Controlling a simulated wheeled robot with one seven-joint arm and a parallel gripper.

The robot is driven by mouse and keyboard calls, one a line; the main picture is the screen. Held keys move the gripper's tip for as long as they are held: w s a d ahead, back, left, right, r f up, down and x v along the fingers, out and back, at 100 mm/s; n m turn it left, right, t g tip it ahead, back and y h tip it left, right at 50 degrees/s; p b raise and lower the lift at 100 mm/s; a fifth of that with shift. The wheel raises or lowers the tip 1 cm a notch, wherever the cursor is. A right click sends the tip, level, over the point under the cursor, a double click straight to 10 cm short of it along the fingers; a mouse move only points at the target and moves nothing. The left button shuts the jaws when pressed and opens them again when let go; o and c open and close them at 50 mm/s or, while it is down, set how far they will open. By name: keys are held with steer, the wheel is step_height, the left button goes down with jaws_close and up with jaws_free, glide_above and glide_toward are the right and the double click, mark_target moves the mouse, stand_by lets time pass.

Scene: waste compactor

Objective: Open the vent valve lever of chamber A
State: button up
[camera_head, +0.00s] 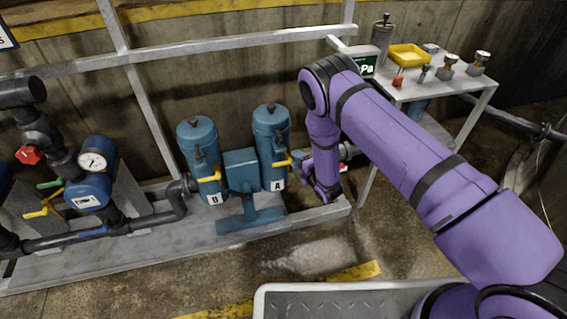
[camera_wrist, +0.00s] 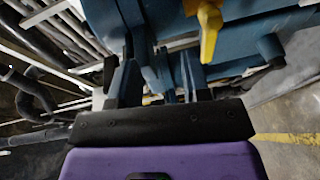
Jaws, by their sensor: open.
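Chamber A (camera_head: 270,135) is the right one of two upright blue cylinders, with an "A" label low on its front. A yellow lever (camera_head: 284,162) sticks out from its front right side. My gripper (camera_head: 322,190) hangs low, just right of chamber A, partly hidden by my own arm. In the wrist view my gripper (camera_wrist: 160,68) is open, with nothing clearly held between its fingers. A yellow lever (camera_wrist: 209,32) shows there beyond and to the right of the fingers, apart from them, against a blue body. I cannot tell for sure which lever this is.
The other blue cylinder (camera_head: 200,150), labelled B, stands left with its own yellow lever (camera_head: 208,178). A grey rail (camera_head: 230,42) runs behind. A metal table (camera_head: 430,88) with small parts and a yellow tray (camera_head: 408,55) stands at the right. Pipes and a gauge (camera_head: 93,161) are left.

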steer(key=n+y, duration=0.2)
glide_toward(280, 165)
steer(key=shift+h, duration=0.3)
steer(key=x, duration=1)
steer(key=shift+w+a+r, duration=0.1)
steer(key=shift+a+r, duration=0.05)
steer(key=shift+a, duration=0.2)
jaws_close()
